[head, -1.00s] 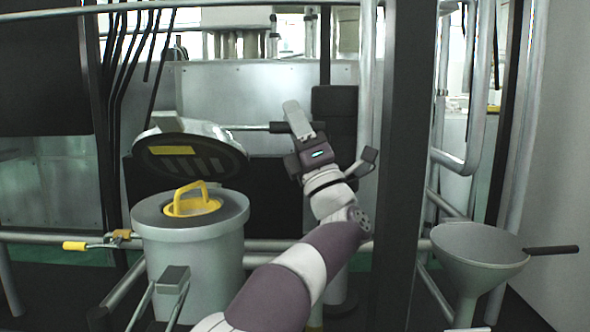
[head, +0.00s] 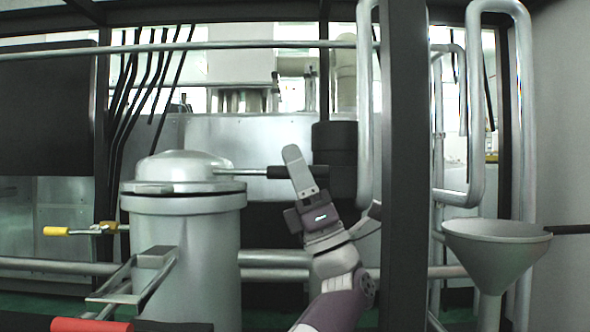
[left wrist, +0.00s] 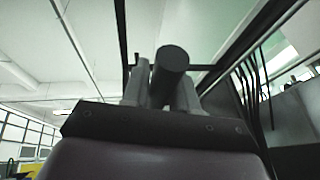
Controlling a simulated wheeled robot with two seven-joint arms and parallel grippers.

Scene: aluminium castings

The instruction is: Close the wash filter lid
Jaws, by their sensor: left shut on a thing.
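The wash filter (head: 185,255) is a grey upright cylinder at the left in the head view. Its domed metal lid (head: 183,168) lies over the top, with a thin dark line between lid and body rim. The lid's bar runs right to a black handle grip (head: 281,172). My left gripper (head: 297,168) is shut on this grip, right of the filter. In the left wrist view, the dark round end of the grip (left wrist: 172,60) shows between the fingers. The filter's inside is hidden. My right gripper is not in view.
A yellow-handled lever (head: 57,231) is left of the filter. A metal bracket (head: 140,275) and a red grip (head: 90,325) are in front. A dark upright post (head: 403,170) stands right of my arm, with a grey funnel (head: 495,245) beyond it.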

